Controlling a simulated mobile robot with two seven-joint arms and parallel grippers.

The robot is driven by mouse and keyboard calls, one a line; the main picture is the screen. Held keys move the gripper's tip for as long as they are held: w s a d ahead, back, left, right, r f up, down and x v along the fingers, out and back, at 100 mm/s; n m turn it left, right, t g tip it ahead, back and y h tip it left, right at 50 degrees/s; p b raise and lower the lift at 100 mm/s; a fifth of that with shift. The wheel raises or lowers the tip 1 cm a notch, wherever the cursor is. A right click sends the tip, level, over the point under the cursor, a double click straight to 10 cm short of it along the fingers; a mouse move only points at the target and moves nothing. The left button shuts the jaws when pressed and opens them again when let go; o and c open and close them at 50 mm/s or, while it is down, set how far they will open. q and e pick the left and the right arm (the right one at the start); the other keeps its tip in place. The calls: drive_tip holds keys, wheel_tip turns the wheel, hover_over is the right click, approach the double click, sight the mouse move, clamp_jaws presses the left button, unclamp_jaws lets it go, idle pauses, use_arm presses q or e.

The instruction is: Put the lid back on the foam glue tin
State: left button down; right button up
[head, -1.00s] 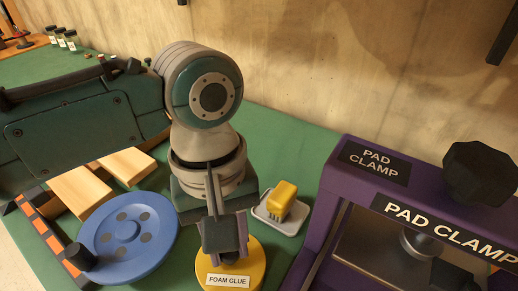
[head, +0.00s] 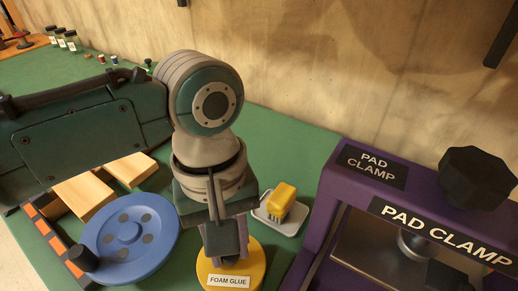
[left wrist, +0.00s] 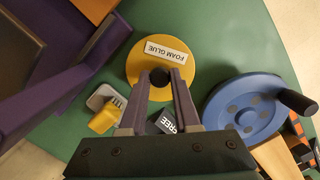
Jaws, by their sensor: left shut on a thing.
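A round yellow piece lettered FOAM GLUE (head: 245,270) is at the bottom centre of the head view. In the left wrist view the same yellow disc (left wrist: 190,68) has a small dark knob (left wrist: 160,75) at its middle. My left gripper (head: 224,256) points down over it. In the left wrist view its fingertips (left wrist: 160,80) are closed on the knob from both sides. I take the disc for the lid; any tin body beneath it is hidden, so I cannot tell whether it is seated or raised. My right gripper is out of view.
A blue disc with a dark handle (head: 150,232) lies left of the yellow disc, near wooden blocks (head: 130,167). A yellow brush (head: 283,197) rests on a grey tray (head: 292,225) to the right. The purple pad clamp (head: 330,195) stands further right. A dark FREE block (left wrist: 165,122) is near my gripper.

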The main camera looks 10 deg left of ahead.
use_arm(q)
drive_tip(key=shift+p, duration=0.35)
drive_tip(key=shift+f+p, duration=0.15)
drive_tip(key=shift+p, duration=0.15)
idle(0.9)
drive_tip(key=shift+p, duration=0.3)
idle(0.4)
idle(0.3)
drive_tip(key=shift+c, duration=0.4)
unclamp_jaws()
idle(0.3)
wheel_tip(320, 180, up, 7)
drive_tip(key=p, duration=0.8)
idle(0.3)
